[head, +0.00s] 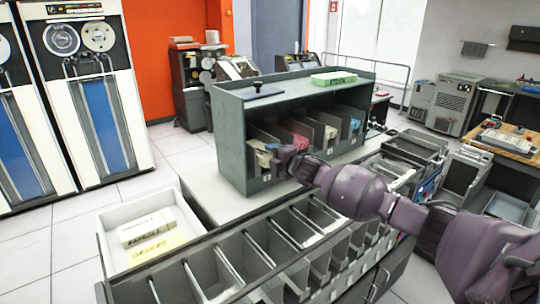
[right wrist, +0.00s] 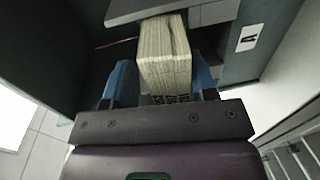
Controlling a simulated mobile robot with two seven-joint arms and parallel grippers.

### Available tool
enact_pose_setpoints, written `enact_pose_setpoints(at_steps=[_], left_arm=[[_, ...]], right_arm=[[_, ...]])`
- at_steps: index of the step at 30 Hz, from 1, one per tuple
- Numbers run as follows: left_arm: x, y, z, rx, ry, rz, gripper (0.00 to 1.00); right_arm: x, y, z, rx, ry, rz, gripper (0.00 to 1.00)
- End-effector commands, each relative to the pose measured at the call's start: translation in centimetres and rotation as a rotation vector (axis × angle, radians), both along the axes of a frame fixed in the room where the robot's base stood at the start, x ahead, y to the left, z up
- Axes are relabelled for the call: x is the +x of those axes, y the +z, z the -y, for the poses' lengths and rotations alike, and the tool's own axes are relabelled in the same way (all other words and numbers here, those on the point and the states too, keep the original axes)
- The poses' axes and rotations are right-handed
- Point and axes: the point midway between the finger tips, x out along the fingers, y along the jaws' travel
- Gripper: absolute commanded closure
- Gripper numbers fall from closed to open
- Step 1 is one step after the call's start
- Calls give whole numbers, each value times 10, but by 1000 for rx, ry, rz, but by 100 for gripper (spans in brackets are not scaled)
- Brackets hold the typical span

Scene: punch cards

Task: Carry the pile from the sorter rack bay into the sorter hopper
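The sorter rack (head: 232,140) is a dark green-grey open cabinet with several bays. A cream card pile (head: 262,160) sits in its leftmost bay; the pile also shows in the right wrist view (right wrist: 165,60), banded dark at its near end. My right gripper (head: 287,157) reaches into that bay from the front. Its blue fingers (right wrist: 163,85) lie along both sides of the pile with no clear gap, so it looks shut on the pile. The grey open tray (head: 412,146) right of the rack may be the sorter hopper; I cannot tell. My left gripper is out of view.
Pink cards (head: 299,140) and blue cards (head: 354,124) sit in other bays. A green box (head: 334,78) lies on the rack's top. Empty sorter pockets (head: 215,278) run across the front. A white tray (head: 113,222) stands at left. Bay dividers closely flank my right gripper.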

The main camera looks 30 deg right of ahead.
Motion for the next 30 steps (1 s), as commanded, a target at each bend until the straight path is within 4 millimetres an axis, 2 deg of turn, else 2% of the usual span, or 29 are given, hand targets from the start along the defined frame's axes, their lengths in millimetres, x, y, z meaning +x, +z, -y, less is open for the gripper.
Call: enact_pose_setpoints(at_steps=[9,22,30], left_arm=[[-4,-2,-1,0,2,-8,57],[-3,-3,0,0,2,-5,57],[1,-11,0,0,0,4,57]], right_arm=[[-13,0,1,-1,-1,0,49],[-13,0,1,-1,0,4,49],[-13,-1,0,3,1,35,49]])
